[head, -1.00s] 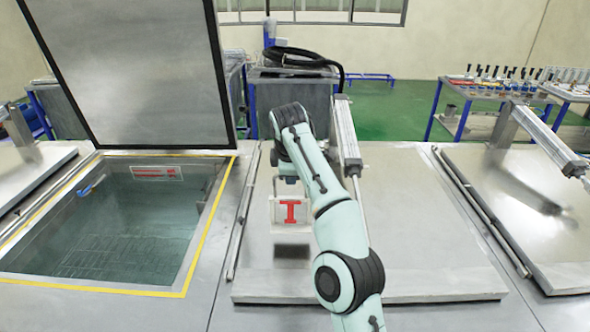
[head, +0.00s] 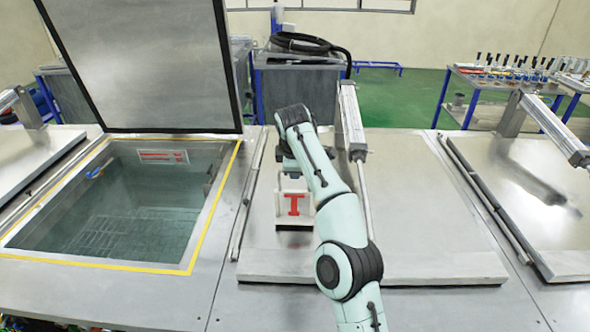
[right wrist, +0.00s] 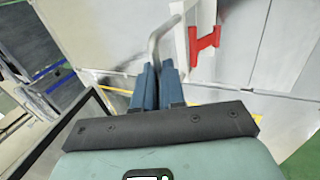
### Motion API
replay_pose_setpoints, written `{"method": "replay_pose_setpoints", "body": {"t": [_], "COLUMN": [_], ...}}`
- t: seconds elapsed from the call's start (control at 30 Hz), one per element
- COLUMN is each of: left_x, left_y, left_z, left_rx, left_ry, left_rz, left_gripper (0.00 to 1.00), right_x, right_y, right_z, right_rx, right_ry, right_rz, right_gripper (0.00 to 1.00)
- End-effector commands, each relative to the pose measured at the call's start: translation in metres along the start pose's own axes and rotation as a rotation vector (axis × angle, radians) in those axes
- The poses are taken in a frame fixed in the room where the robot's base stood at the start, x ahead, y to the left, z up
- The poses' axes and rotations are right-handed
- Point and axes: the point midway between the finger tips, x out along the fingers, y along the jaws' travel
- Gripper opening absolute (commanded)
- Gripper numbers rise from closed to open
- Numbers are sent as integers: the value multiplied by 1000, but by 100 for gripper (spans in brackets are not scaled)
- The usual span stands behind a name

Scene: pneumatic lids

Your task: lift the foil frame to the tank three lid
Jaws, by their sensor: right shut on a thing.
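The foil frame (head: 294,204) is a small pale frame with a red T-shaped piece, upright over the closed middle lid (head: 420,215). Its lower edge is very close to the lid's left part; I cannot tell for sure whether it touches. My right gripper (head: 291,168) is above the frame, partly hidden by my arm. In the right wrist view, the blue fingers (right wrist: 157,70) are shut on the frame's bent metal handle (right wrist: 158,42), and the red piece (right wrist: 204,42) shows beyond. My left gripper is not in view.
An open tank (head: 120,205) of liquid with a yellow border lies to the left, its raised lid (head: 140,65) behind it. Another closed lid (head: 530,195) lies at the right. The middle lid's right part is clear.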

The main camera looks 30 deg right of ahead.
Motion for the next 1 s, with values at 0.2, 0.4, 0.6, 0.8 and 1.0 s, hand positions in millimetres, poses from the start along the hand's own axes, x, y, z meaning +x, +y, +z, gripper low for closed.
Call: {"method": "replay_pose_setpoints", "body": {"t": [0.2, 0.4, 0.6, 0.8, 1.0], "left_x": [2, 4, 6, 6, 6], "left_y": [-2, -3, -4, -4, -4], "left_z": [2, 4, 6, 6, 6], "left_rx": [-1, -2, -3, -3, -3], "left_ry": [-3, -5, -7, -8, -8], "left_rz": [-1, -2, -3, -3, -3], "left_gripper": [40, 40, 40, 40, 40], "right_x": [3, 7, 11, 12, 12], "right_y": [-2, -4, -5, -5, -5], "right_z": [0, 1, 1, 1, 0], "right_rx": [1, 1, 1, 1, 1], "right_ry": [0, 0, 0, 0, 0], "right_rz": [0, 0, 1, 1, 1], "right_gripper": [0, 0, 0, 0, 40]}}
